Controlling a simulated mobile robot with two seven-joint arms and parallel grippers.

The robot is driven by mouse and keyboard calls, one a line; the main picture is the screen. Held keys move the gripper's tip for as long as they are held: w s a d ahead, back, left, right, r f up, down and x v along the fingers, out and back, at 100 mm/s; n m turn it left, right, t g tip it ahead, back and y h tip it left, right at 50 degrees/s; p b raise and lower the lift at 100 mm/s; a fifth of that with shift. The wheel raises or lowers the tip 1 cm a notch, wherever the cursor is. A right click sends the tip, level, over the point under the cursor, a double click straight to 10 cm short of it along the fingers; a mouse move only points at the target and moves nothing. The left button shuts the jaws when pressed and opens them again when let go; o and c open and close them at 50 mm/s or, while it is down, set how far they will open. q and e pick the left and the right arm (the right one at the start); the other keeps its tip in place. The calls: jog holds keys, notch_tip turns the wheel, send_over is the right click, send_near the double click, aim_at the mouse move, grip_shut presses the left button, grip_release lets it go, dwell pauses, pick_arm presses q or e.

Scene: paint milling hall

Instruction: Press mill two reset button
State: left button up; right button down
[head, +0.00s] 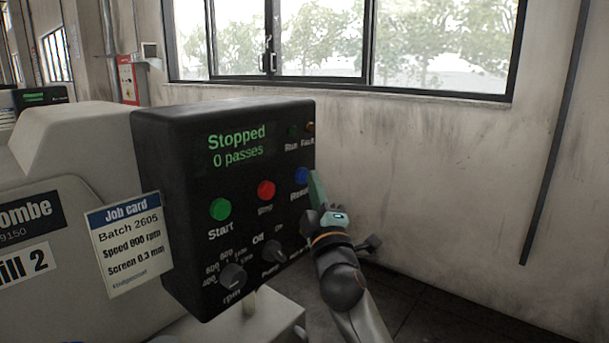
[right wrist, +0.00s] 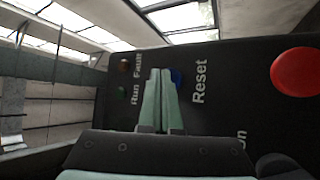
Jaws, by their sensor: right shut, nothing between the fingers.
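The blue Reset button (head: 302,175) is at the right edge of mill two's black control panel (head: 170,145). My right gripper (head: 314,178) is shut and empty, its green fingertips right beside the button. In the right wrist view the fingertips (right wrist: 160,72) partly cover the blue button (right wrist: 176,77), next to the word Reset. I cannot tell whether they touch it. The panel display (head: 238,146) reads "Stopped, 0 passes". My left gripper is not in view.
The red Stop button (head: 266,190) and green Start button (head: 220,209) are left of Reset. Pump (head: 273,251) and rpm (head: 232,275) knobs sit below. Run and Fault lamps (head: 309,127) are above. A job card (head: 128,244) is left of the panel. Open floor lies to the right.

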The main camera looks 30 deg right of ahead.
jog(key=shift+s+d, duration=0.15)
jog(key=shift+s, duration=0.2)
jog(key=s, duration=0.1)
jog(key=s+d+p, duration=0.1)
jog(key=s, duration=0.1)
jog(key=s+d, duration=0.1)
jog(key=shift+s+p, duration=0.35)
dwell(0.7)
